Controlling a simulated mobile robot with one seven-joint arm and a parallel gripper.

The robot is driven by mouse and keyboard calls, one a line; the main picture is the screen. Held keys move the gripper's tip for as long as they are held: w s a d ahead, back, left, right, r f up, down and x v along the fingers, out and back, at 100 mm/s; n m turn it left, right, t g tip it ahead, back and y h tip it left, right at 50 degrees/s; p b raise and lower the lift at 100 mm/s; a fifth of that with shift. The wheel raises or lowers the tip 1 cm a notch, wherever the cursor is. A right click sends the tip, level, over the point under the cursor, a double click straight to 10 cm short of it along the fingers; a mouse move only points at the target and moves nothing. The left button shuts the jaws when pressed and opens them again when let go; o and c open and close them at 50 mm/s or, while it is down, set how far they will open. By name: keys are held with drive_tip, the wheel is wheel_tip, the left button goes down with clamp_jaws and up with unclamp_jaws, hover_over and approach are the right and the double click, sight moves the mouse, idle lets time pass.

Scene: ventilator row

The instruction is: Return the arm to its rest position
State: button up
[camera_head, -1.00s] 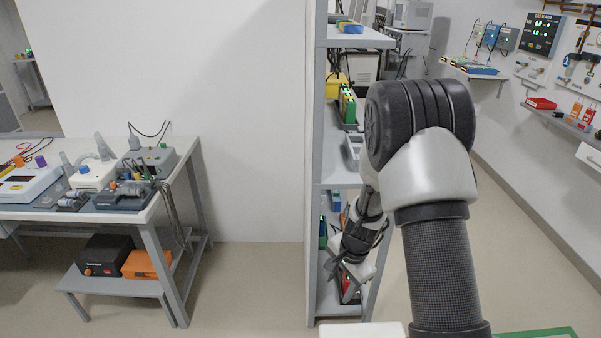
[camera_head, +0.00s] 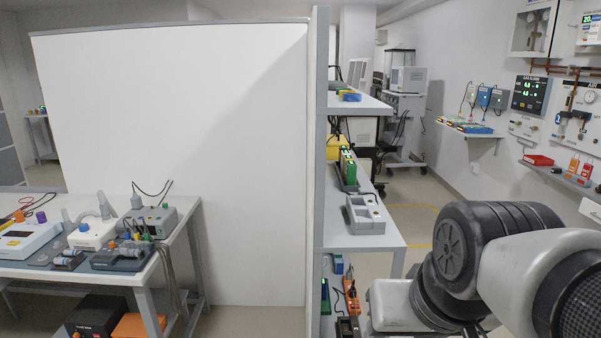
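My arm (camera_head: 470,262) is in the lower right of the head view, folded low with its dark joint housing and light grey links showing. The arm stands to the right of the shelf unit (camera_head: 320,160). My gripper is not visible; it is out of the frame or hidden behind my arm links. I cannot tell whether it holds anything.
The shelf unit holds a grey holder (camera_head: 366,226) and green-lit modules (camera_head: 347,166). An orange-red device (camera_head: 351,297) is on a lower shelf close to my arm. A workbench (camera_head: 180,238) stands at left. A wall panel (camera_head: 530,95) is at right.

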wheel_tip(320, 180, up, 19)
drive_tip(key=s+p, duration=0.1)
drive_tip(key=p, duration=1.7)
drive_tip(key=shift+s+d+f, duration=0.15)
drive_tip(key=shift+s+d, duration=0.1)
drive_tip(key=shift+c, duration=0.4)
drive_tip(key=c, duration=0.4)
drive_tip(key=shift+s, duration=0.15)
